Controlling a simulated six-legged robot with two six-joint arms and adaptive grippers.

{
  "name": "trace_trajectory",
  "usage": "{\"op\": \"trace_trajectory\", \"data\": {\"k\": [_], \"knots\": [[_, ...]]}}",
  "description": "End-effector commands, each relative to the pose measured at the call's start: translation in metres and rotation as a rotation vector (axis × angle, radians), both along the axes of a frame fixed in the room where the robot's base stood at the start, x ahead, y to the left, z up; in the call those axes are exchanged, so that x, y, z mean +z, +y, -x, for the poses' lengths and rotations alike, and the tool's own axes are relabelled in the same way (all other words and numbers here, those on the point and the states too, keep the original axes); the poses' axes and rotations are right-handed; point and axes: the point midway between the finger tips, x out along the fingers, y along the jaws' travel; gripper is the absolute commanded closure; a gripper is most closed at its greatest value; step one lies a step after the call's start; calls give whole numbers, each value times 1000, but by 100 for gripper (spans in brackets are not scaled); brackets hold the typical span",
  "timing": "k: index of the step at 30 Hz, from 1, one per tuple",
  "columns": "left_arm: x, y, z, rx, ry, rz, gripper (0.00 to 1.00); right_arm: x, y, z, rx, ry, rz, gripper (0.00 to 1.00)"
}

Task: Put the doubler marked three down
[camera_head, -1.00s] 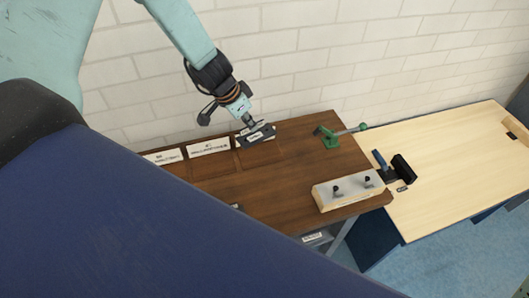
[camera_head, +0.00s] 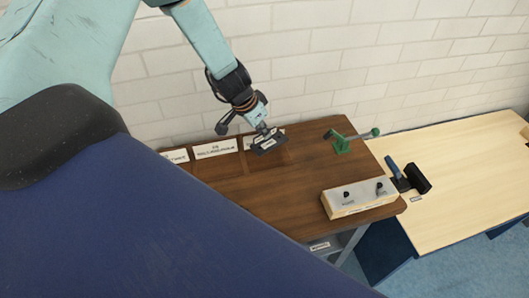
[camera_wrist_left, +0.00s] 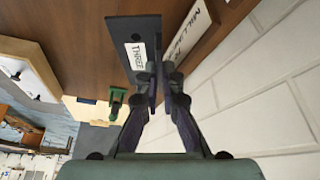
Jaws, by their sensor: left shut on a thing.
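The doubler marked three (camera_head: 268,141) is a dark flat plate with a white label. In the left wrist view the label on the doubler (camera_wrist_left: 136,44) reads THREE. My left gripper (camera_head: 263,128) is shut on the plate's edge, above the back part of the brown table near the wall. In the wrist view the fingers of my left gripper (camera_wrist_left: 155,72) close on the plate. Whether the plate touches the table I cannot tell. My right gripper is out of view.
White label cards (camera_head: 215,150) stand along the brown table's (camera_head: 240,185) back edge. A green clamp-like tool (camera_head: 345,141), a pale block with black knobs (camera_head: 358,197) and a black roller-like tool (camera_head: 410,178) lie to the right. The table's middle is clear.

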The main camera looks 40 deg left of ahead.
Motion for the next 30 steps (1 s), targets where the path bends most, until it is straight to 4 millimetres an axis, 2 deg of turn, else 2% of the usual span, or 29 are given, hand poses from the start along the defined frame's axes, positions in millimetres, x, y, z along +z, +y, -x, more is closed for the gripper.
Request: {"op": "trace_trajectory", "data": {"k": [1, 3, 11, 21, 30], "knots": [[-12, 0, -1, -1, -1, 0, 100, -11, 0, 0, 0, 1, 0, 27], [-18, 0, -1, -1, -1, 0, 100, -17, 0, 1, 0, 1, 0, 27], [-28, 0, -1, -4, -1, -1, 100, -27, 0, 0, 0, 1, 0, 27], [-61, 0, -1, -3, -1, -1, 100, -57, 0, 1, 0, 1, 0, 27], [-62, 0, -1, -3, -2, 0, 100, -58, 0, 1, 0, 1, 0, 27]]}}
